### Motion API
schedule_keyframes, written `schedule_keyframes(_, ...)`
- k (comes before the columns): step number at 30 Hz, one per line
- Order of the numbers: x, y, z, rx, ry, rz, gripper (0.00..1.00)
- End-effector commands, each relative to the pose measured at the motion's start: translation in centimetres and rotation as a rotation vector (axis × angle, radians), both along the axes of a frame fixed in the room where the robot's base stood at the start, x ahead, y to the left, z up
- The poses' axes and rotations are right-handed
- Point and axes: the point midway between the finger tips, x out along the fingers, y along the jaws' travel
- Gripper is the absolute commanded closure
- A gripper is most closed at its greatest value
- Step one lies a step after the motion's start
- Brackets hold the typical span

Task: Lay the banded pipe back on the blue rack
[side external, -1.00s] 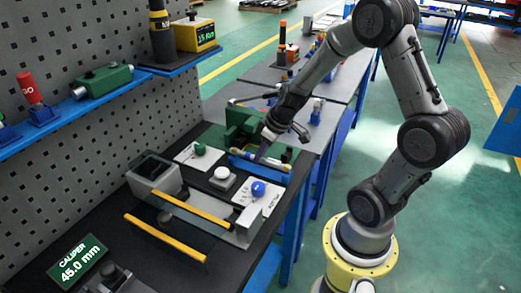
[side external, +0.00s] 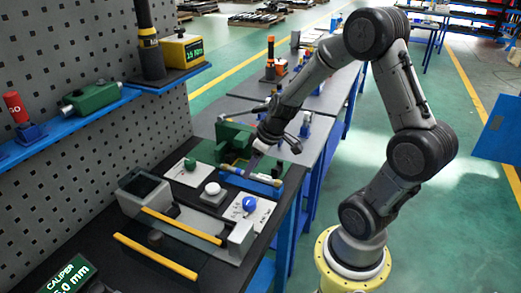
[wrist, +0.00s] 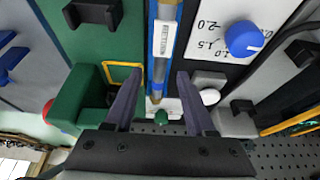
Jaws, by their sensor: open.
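The banded pipe (wrist: 167,12) has a white label and pale yellowish bands. In the wrist view it runs along the blue rack (wrist: 152,25) and appears to lie on it. In the side view the pipe (side external: 232,169) lies along the top of the blue rack (side external: 236,181). My gripper (wrist: 158,76) is open, its two purple fingers spread to either side of the pipe's near part. I cannot tell whether either finger touches the pipe.
A green fixture (side external: 232,139) stands right behind the rack. In front are a blue knob (side external: 249,203) on a white plate, a white button (side external: 212,188) and a grey tray with yellow bars (side external: 183,226). A pegboard (side external: 60,45) bounds the left.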

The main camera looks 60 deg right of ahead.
Motion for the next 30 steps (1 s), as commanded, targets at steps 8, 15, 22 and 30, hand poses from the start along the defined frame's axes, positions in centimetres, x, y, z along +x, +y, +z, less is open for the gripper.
schedule_keyframes(8, -2.2, -0.1, 5.6, -0.006, -0.008, -0.002, 0.45)
schedule_keyframes(15, -3.9, -0.1, 9.6, -0.004, -0.004, -0.003, 0.45)
schedule_keyframes(22, -4.6, 0.1, 11.4, -0.002, -0.002, 0.002, 0.45)
schedule_keyframes(30, -4.2, 7.1, 15.9, -0.078, -0.099, 0.232, 0.45)
